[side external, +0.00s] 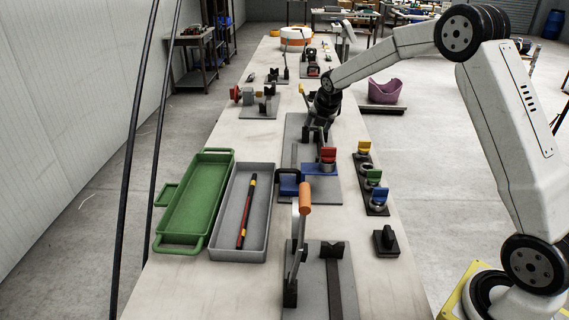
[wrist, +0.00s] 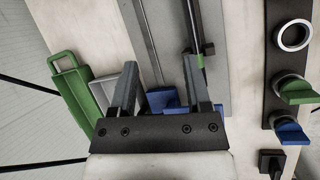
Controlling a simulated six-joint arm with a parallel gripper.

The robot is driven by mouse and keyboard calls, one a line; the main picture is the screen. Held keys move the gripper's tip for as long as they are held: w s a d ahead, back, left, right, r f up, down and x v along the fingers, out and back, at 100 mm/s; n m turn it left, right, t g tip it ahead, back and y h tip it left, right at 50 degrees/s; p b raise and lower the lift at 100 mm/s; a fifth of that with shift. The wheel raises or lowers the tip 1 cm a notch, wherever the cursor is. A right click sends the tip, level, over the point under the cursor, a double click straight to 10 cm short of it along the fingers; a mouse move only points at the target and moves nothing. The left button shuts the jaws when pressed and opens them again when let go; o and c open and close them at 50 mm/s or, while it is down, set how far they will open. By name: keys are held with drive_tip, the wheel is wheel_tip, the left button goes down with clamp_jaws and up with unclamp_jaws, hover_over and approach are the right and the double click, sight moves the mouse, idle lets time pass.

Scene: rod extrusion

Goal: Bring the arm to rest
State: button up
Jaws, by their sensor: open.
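My gripper (side external: 317,130) hangs over the middle fixture on the long bench, in the side view. In the wrist view its two fingers (wrist: 160,88) stand apart with nothing clamped between them. A blue block (wrist: 162,100) shows beyond the gap between the fingers. A thin dark rod with a green band (wrist: 199,62) lies close to the right finger; I cannot tell whether they touch. My arm reaches in from the right in the side view.
A green tray (side external: 232,155) and a grey tray (side external: 266,168) lie side by side; the grey one holds a dark rod with red and yellow bands (side external: 246,212). An orange-handled lever (side external: 305,198) rises in front. A rack with coloured pieces (side external: 375,209) stands right.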

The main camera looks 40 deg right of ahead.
drive_tip(key=s+a+m, duration=0.1)
drive_tip(key=a+m, duration=0.1)
drive_tip(key=a, duration=0.1)
drive_tip(key=s+a+r+m+t, duration=0.1)
drive_tip(key=s+a+m, duration=0.1)
drive_tip(key=a+m, duration=0.1)
drive_tip(key=s+a+m+y, duration=0.1)
drive_tip(key=a+m, duration=0.1)
drive_tip(key=shift+s+a+r+t, duration=0.2)
drive_tip(key=shift+a+t, duration=0.1)
drive_tip(key=shift+a, duration=0.1)
drive_tip(key=s+a+f+m+g, duration=0.2)
drive_tip(key=s+m, duration=0.6)
drive_tip(key=s, duration=0.4)
drive_tip(key=s+a+f+m+g+y, duration=0.1)
drive_tip(key=s+a+f+m, duration=0.3)
drive_tip(key=s+m, duration=0.5)
drive_tip(key=s+a+g, duration=0.1)
drive_tip(key=s+a, duration=0.1)
drive_tip(key=s, duration=0.1)
drive_tip(key=shift+s+y, duration=0.3)
drive_tip(key=shift+s, duration=0.05)
